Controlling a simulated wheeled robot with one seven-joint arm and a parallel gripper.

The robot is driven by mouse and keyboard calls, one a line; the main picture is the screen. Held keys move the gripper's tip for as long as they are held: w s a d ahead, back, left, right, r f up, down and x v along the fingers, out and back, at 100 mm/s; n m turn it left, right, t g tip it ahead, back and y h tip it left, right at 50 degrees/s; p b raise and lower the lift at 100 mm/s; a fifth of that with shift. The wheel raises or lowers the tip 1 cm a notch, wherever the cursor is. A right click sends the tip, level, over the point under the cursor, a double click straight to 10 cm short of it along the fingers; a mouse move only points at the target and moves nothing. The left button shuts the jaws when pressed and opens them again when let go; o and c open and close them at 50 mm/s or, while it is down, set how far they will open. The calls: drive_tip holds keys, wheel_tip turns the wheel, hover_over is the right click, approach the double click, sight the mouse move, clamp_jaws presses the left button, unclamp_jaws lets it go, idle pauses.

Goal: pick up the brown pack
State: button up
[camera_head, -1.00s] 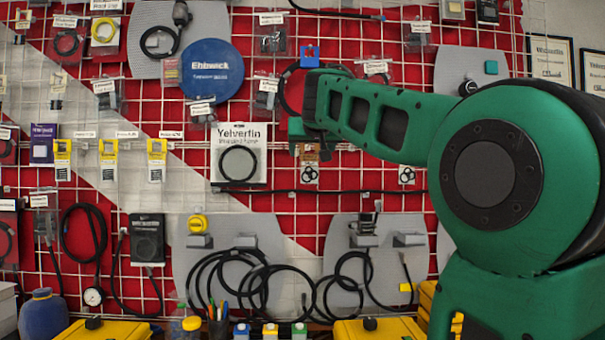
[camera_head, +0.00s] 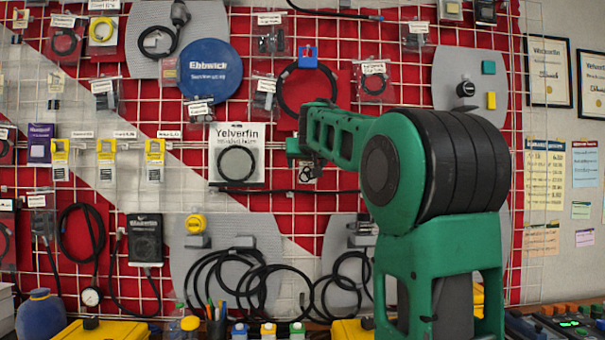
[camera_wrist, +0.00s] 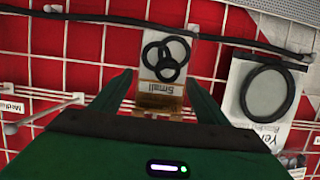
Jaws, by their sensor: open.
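The brown pack (camera_wrist: 161,84) hangs on the wire grid. It is a small pack with black rings, a brown header and a label reading "Small", seen upside down in the wrist view. My gripper (camera_wrist: 158,82) is open, with a finger on either side of the pack's brown end in the picture. I cannot tell whether the fingers touch it or how deep they reach. In the head view, my gripper (camera_head: 300,155) is in front of the grid, and the pack is mostly hidden behind it.
A white Yelverfin ring pack (camera_wrist: 266,92) hangs to the right in the wrist view. A black cable (camera_wrist: 130,21) runs across the grid beside the brown pack. A bare wire hook (camera_wrist: 45,110) sticks out at left. Yellow cases (camera_head: 102,331) stand below.

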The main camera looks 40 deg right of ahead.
drive_tip(key=c, duration=1.1)
drive_tip(key=shift+r, duration=0.1)
drive_tip(key=f+v, duration=0.1)
drive_tip(key=v, duration=0.4)
drive_tip(key=f+v, duration=0.1)
drive_tip(key=v, duration=0.5)
drive_tip(key=s+f+v, duration=0.1)
drive_tip(key=v, duration=0.5)
drive_tip(key=shift+s+a+f, duration=0.15)
drive_tip(key=shift+a+f, duration=0.15)
drive_tip(key=shift+a, duration=0.25)
